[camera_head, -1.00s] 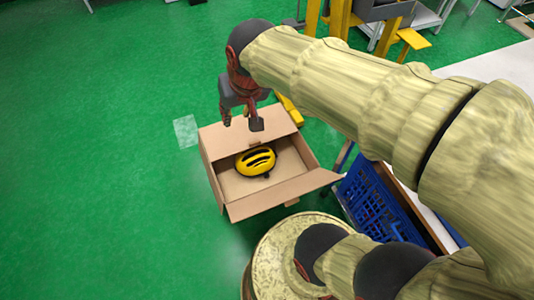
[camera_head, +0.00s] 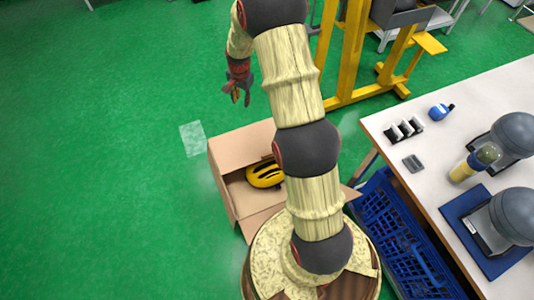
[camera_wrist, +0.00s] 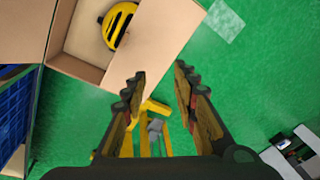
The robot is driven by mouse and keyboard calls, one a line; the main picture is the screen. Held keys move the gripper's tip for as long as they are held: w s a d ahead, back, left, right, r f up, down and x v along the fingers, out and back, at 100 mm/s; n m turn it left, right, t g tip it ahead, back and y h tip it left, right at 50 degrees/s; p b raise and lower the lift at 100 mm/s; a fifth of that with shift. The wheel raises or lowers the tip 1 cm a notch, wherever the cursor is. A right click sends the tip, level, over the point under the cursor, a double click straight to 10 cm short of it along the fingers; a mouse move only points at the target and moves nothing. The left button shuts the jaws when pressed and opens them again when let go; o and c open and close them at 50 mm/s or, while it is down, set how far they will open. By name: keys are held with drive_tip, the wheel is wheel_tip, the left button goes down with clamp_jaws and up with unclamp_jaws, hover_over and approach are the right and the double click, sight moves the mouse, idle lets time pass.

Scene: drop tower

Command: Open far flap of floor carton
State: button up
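The brown floor carton (camera_head: 224,187) stands on the green floor with a yellow and black helmet (camera_head: 264,174) inside. Its far flap (camera_head: 243,144) shows as a tan panel along the far side, leaning outward; my arm hides the carton's right part. In the wrist view this flap (camera_wrist: 160,42) lies beyond and left of my fingertips, with the helmet (camera_wrist: 119,24) behind it. My gripper (camera_head: 238,94) is above and beyond the far side of the carton, apart from it. Its fingers (camera_wrist: 160,72) are spread in the wrist view, with nothing between them.
A blue crate (camera_head: 405,245) stands right of the carton, beside a white-topped table (camera_head: 440,160) bearing several objects. A yellow frame (camera_head: 350,50) stands at the back right. A pale floor patch (camera_head: 192,138) lies left of the carton. The green floor to the left is clear.

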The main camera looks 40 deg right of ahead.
drive_tip(key=s+d+f+m, duration=0.2)
drive_tip(key=f, duration=1)
drive_tip(key=s+d+f+m+g, duration=0.1)
drive_tip(key=s+d+f+m, duration=0.1)
drive_tip(key=f, duration=1)
drive_tip(key=s+d+f+m, duration=0.2)
drive_tip(key=d+f, duration=0.2)
drive_tip(key=f, duration=0.8)
drive_tip(key=shift+s+m+g+y+p, duration=0.3)
drive_tip(key=shift+m+g+p, duration=0.1)
wheel_tip(320, 180, down, 8)
drive_tip(key=shift+s+r+b, duration=0.1)
drive_tip(key=shift+b, duration=1.15)
drive_tip(key=shift+c, duration=0.9)
clamp_jaws()
